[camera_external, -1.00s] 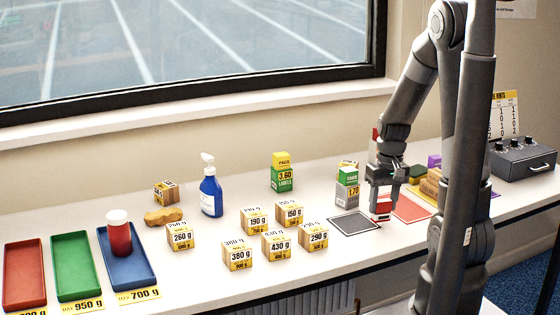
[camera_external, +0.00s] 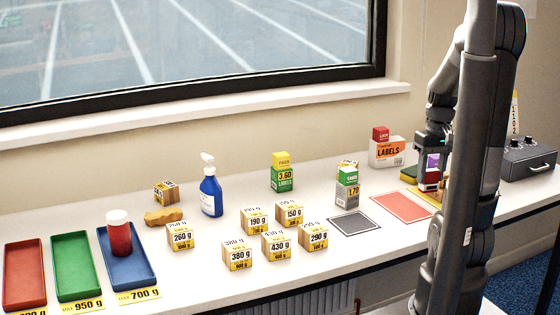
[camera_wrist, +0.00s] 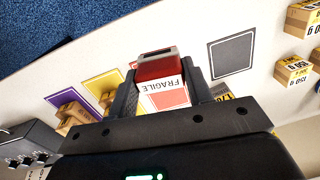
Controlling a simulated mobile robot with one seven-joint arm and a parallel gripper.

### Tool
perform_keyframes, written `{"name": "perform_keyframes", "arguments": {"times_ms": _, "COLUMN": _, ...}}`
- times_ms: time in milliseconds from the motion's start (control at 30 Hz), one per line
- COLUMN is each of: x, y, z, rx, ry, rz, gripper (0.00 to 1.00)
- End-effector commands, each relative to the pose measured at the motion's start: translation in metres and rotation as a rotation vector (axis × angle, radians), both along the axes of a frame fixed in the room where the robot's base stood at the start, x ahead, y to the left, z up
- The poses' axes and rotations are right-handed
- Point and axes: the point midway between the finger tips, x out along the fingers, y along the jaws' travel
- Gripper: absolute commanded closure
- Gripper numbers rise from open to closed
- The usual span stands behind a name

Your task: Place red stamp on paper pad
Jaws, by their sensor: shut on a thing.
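My gripper (camera_external: 430,182) is shut on the red stamp (camera_external: 429,179) and holds it above the table, right of the red mat (camera_external: 404,207). In the wrist view, the red stamp (camera_wrist: 160,66) sits between the fingers of my gripper (camera_wrist: 168,80), with a white face reading FRAGILE. The red mat shows partly behind it in that view. A dark grey mat with a light border (camera_external: 353,223) lies left of the red mat. I cannot tell which flat item is the paper pad.
Yellow (camera_wrist: 101,84) and purple (camera_wrist: 64,99) mats with wooden blocks lie beside the red one. A labels box (camera_external: 388,152) stands behind. A black control box (camera_external: 525,158) is far right. Weight cubes (camera_external: 240,256), a blue bottle (camera_external: 211,194) and trays (camera_external: 75,265) are left.

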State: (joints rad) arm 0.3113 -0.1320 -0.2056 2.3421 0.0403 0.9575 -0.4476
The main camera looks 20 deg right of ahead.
Motion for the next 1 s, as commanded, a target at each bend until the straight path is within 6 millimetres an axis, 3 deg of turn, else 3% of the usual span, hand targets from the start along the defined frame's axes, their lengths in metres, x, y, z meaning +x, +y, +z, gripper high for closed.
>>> {"name": "perform_keyframes", "arguments": {"times_ms": 133, "x": 0.001, "y": 0.0, "z": 0.02, "rx": -0.005, "ry": -0.007, "rz": 0.001, "gripper": 0.77}}
{"name": "perform_keyframes", "arguments": {"times_ms": 400, "x": 0.006, "y": 0.001, "z": 0.078, "rx": -0.005, "ry": -0.002, "rz": 0.011, "gripper": 0.77}}
{"name": "perform_keyframes", "arguments": {"times_ms": 567, "x": 0.039, "y": 0.006, "z": 0.087, "rx": -0.008, "ry": -0.001, "rz": 0.095, "gripper": 0.77}}
{"name": "perform_keyframes", "arguments": {"times_ms": 767, "x": 0.093, "y": 0.022, "z": 0.103, "rx": -0.013, "ry": -0.001, "rz": 0.231, "gripper": 0.77}}
{"name": "perform_keyframes", "arguments": {"times_ms": 1000, "x": 0.183, "y": 0.073, "z": 0.122, "rx": -0.02, "ry": -0.004, "rz": 0.471, "gripper": 0.77}}
